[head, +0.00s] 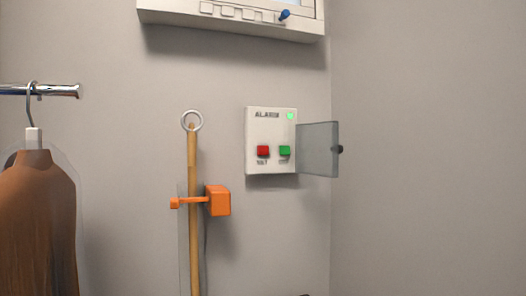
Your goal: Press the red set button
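A white alarm box (270,128) is mounted on the wall right of centre in the head view, with the word ALARM at its top. The red button (263,151) is at its lower left, with a small label under it that is too small to read surely. A green button (285,151) sits just right of it. A green light (290,116) glows at the box's upper right. A grey see-through cover (319,149) stands swung open to the right, so both buttons are uncovered. Neither of my grippers shows clearly in this view.
A wooden pole (193,240) with a ring on top hangs left of the box in an orange clip (218,200). A brown garment (38,225) hangs from a metal rail (55,91) at far left. A white wall unit (235,15) is above. The right wall is bare.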

